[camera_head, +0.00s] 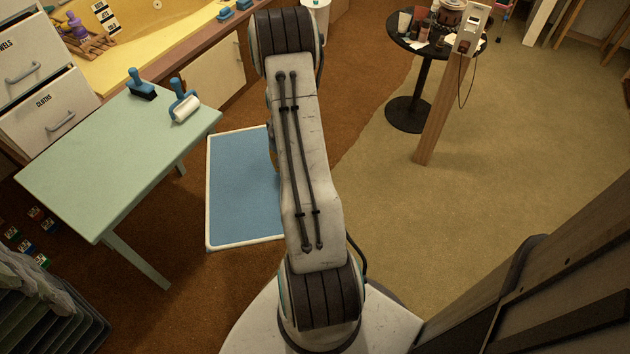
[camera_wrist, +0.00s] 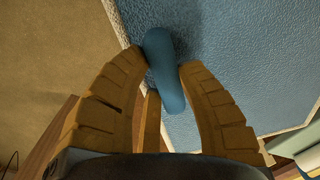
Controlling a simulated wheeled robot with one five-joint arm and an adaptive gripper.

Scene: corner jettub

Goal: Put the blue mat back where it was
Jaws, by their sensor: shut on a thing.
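The blue mat (camera_head: 240,190) is a flat blue rectangle with a pale rim, at floor level beside the green table. My arm hides its right part in the head view. In the wrist view its textured blue surface (camera_wrist: 250,70) fills the upper right behind the fingers. My gripper (camera_wrist: 163,78) is shut on a rounded blue handle (camera_wrist: 163,62), which overlaps the mat's left rim in the picture. I cannot tell whether this handle is joined to the mat. The gripper itself is hidden behind my arm in the head view.
The green table (camera_head: 100,160) stands left of the mat and holds a blue brush (camera_head: 142,86) and a blue-handled roller (camera_head: 184,104). A wooden post (camera_head: 440,115) and a round black table (camera_head: 408,112) stand at the upper right. The tan floor on the right is open.

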